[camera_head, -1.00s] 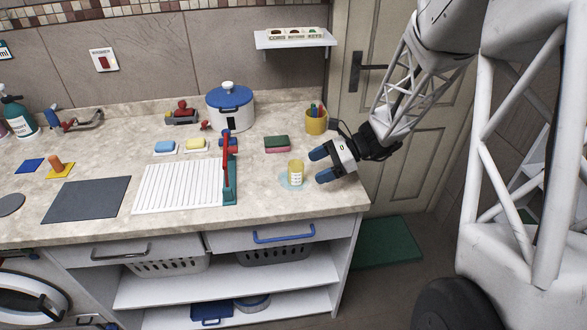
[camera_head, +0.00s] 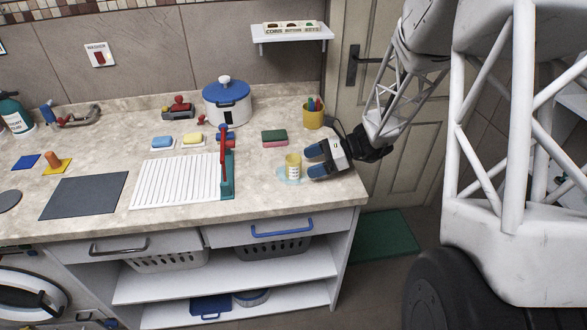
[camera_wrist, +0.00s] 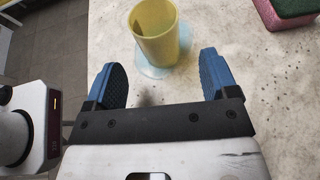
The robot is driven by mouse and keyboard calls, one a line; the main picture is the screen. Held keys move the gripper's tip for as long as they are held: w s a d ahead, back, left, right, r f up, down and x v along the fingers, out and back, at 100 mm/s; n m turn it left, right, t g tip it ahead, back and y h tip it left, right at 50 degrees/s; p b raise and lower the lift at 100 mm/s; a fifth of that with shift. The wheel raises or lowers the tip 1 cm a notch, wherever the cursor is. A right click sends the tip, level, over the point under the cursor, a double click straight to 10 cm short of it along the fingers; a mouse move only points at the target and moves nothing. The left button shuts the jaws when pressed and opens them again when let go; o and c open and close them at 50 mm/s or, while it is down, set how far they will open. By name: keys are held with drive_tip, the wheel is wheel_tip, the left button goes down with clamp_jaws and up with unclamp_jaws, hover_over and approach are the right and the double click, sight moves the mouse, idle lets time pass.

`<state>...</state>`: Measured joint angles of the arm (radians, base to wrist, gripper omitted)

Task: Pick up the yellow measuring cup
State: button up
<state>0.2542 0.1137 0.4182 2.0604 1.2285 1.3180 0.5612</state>
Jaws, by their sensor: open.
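The yellow measuring cup (camera_head: 293,166) stands upright on a pale blue round mat (camera_head: 283,177) near the right end of the counter. White markings show on its side. My gripper (camera_head: 308,162) is just right of the cup, low over the counter, with its blue fingers open and pointing at it. In the wrist view the cup (camera_wrist: 158,30) is beyond the fingertips and roughly between their lines, and its mouth is open. The space between the fingers (camera_wrist: 162,75) is empty.
A green and pink sponge (camera_head: 274,138) lies behind the cup. A yellow holder (camera_head: 313,115) with pens stands at the back right. A white ribbed board (camera_head: 178,182) with a red and teal upright (camera_head: 226,170) is to the left. The counter's front edge is close.

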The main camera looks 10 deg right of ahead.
sight(293, 168)
drive_tip(key=shift+a+f, duration=0.15)
drive_tip(key=shift+a, duration=0.25)
drive_tip(key=shift+a, duration=0.15)
drive_tip(key=shift+x, duration=2.45)
drive_tip(key=c, duration=1)
